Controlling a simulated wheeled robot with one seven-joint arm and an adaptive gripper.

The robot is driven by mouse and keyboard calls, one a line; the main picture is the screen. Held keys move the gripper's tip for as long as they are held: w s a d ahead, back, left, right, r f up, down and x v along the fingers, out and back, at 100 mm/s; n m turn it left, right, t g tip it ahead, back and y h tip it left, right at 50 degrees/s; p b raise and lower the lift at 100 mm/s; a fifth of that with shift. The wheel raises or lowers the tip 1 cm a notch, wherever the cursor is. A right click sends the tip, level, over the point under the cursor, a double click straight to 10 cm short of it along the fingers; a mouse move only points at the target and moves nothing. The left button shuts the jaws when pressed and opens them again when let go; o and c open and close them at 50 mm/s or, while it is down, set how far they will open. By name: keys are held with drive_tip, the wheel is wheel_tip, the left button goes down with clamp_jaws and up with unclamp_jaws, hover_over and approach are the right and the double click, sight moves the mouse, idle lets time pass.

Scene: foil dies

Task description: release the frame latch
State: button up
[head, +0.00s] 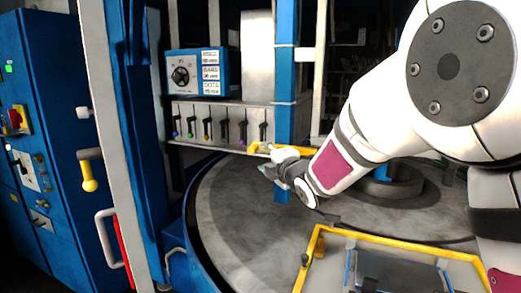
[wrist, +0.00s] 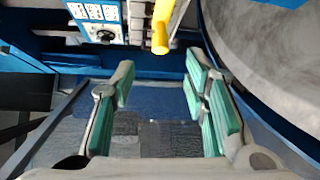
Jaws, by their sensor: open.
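A yellow lever (head: 262,148) shows below the row of small levers, at the blue post, with my gripper (head: 276,168) close to it. Which part is the frame latch I cannot tell for certain; this lever is the yellow part nearest my gripper. In the wrist view a yellow rounded handle end (wrist: 160,38) lies just beyond my gripper (wrist: 160,80), roughly midway between the fingertips. The green-padded fingers are wide apart, with nothing between them. The handle appears apart from both fingers. My arm hides part of the area behind it in the head view.
A blue control box (head: 195,74) with a dial stands above a panel of several small levers (head: 210,125). A round grey table (head: 235,215) lies below. A yellow-edged frame (head: 375,240) is at lower right. Blue cabinets (head: 55,120) with a yellow-knobbed lever (head: 89,178) stand left.

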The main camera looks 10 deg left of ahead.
sight(255, 150)
drive_tip(key=x, duration=1.2)
drive_tip(key=shift+d, duration=0.1)
clamp_jaws()
